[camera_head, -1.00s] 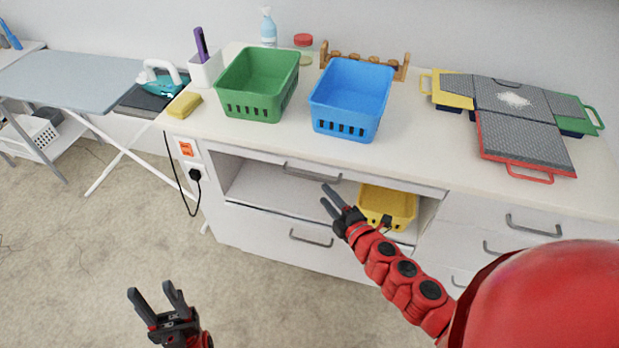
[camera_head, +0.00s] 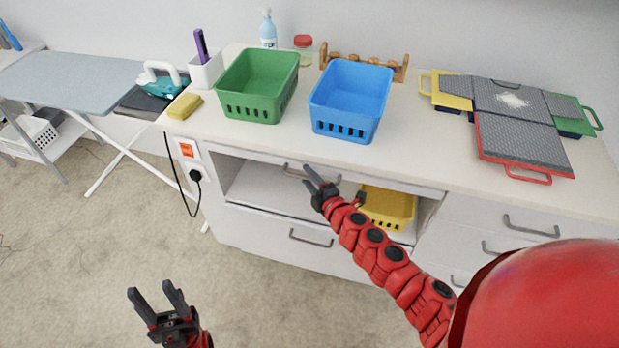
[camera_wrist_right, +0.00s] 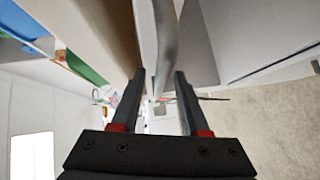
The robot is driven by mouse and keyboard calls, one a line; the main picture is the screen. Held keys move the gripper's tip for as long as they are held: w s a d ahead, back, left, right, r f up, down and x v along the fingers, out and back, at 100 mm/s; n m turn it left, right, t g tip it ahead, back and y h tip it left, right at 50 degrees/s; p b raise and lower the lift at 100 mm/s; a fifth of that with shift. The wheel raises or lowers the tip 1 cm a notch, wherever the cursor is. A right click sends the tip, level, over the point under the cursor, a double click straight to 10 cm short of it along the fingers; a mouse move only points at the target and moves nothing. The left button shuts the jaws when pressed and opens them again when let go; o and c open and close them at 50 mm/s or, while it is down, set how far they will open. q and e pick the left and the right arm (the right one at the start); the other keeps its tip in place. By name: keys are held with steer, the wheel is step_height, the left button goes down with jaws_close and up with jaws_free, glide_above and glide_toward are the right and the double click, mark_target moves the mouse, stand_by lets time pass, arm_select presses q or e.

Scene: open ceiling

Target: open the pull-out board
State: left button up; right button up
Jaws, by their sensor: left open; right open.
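The pull-out board (camera_head: 375,180) is a thin white front under the countertop, with a grey bar handle (camera_head: 331,178). It looks pushed in, above an open compartment. My right gripper (camera_head: 306,176) is open and empty, its fingertips at the handle in the head view. In the right wrist view the handle (camera_wrist_right: 167,38) shows as a grey bar just ahead of and between the two fingers of the right gripper (camera_wrist_right: 158,75). I cannot tell whether they touch. My left gripper (camera_head: 153,291) is open and empty, low over the floor at the lower left.
A yellow basket (camera_head: 388,206) sits in the compartment below the board. A drawer with a handle (camera_head: 311,238) is beneath. Green (camera_head: 255,107) and blue (camera_head: 345,120) baskets stand on the countertop above. A black cord (camera_head: 181,198) hangs at the cabinet's left side.

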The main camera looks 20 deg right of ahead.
jaws_close()
stand_by(1.3)
